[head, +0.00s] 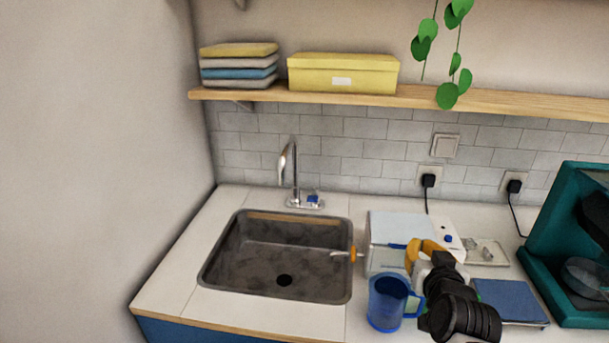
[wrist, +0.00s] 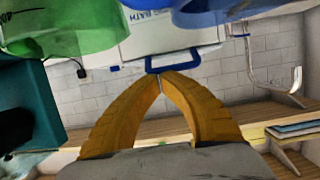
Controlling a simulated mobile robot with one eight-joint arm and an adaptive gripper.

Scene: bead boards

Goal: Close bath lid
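The bath (head: 385,262) is a white box on the counter right of the sink, with a pale flat lid (head: 400,226) on top. The lid looks about level; I cannot tell whether it is fully down. A blue handle (wrist: 172,64) on the bath's front shows in the wrist view, beside the printed word BATH. My gripper (head: 412,258) is at the bath's front right in the head view. In the wrist view its yellow fingertips (wrist: 161,80) meet right at the handle's bar. They look shut, with nothing clearly seen between them.
A blue mug (head: 387,303) stands in front of the bath, close to my gripper. The sink (head: 228,265) is at left. A teal machine (head: 560,220) and a blue pad (head: 510,300) are at right. A translucent green vessel (wrist: 70,28) shows close in the wrist view.

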